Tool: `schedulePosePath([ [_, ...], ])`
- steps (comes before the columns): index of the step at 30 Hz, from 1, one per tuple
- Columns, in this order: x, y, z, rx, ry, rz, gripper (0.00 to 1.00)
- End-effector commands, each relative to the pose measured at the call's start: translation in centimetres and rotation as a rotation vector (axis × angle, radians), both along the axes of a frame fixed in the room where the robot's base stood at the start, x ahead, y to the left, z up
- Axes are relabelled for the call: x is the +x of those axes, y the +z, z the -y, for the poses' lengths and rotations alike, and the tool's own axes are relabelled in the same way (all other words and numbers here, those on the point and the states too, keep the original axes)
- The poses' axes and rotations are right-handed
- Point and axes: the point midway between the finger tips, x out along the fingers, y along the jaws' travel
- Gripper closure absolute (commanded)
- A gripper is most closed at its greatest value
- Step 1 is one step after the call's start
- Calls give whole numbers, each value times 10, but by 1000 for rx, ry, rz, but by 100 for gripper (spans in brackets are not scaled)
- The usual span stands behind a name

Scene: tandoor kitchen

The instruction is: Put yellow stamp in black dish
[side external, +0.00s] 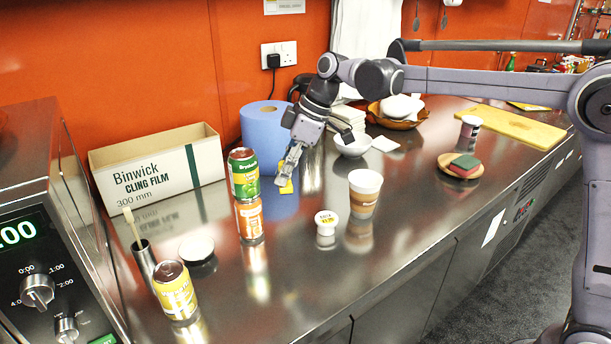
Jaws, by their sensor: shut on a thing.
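My gripper (289,170) points down over the steel counter, right of the stacked cans. It is shut on a small yellow thing (286,187), which I take to be the yellow stamp; the fingers partly cover it. I cannot tell for certain whether it is clear of the counter. A small round dish (197,247) sits on the counter at the left, between the cling film box and the yellow can. Its top looks white and its underside dark, and it is the nearest match I see to a black dish. My gripper is well to its right and apart from it.
A green can (243,174) stands on an orange can (249,219), between gripper and dish. A yellow can (175,290), dark cup (144,262), cling film box (160,170), blue roll (267,132), white tub (326,223) and paper cup (364,193) stand around. The front counter is clear.

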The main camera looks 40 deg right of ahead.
Motion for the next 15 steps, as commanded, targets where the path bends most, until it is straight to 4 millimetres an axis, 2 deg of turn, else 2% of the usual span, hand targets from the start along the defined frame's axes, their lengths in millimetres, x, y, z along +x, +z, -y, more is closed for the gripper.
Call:
schedulePosePath([
  [1,2,12,-19,1,66,-1,100],
  [6,7,41,-68,1,230,0,100],
  [15,11,67,-128,1,346,1,100],
])
